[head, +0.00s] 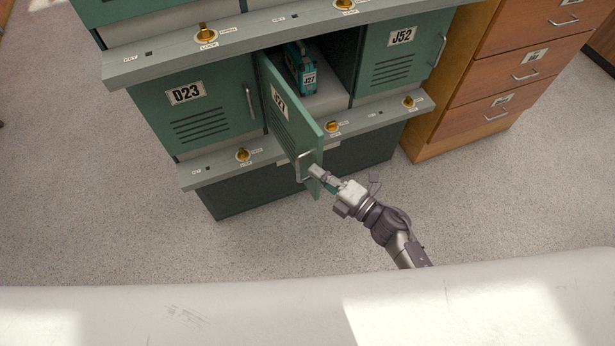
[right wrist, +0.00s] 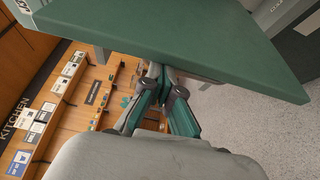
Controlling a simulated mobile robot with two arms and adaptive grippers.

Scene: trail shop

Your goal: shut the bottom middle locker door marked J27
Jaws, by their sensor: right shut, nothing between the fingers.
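The bottom middle locker door J27 (head: 288,117) is green with slots and a metal handle (head: 304,166). It stands open, swung out toward me from its left side. Inside the locker is a teal item (head: 301,70) with a J27 label. My right gripper (head: 318,172) is shut and empty, at the door's free edge by the handle; whether it touches cannot be told. In the right wrist view the shut fingers (right wrist: 156,76) are beside the green door panel (right wrist: 190,27), which hides their tips partly. My left gripper is not in view.
Locker D23 (head: 190,105) at left and locker J52 (head: 399,55) at right are shut. A grey ledge (head: 215,167) with brass locks runs below the doors. Wooden drawers (head: 510,60) stand at right. The speckled floor in front is clear.

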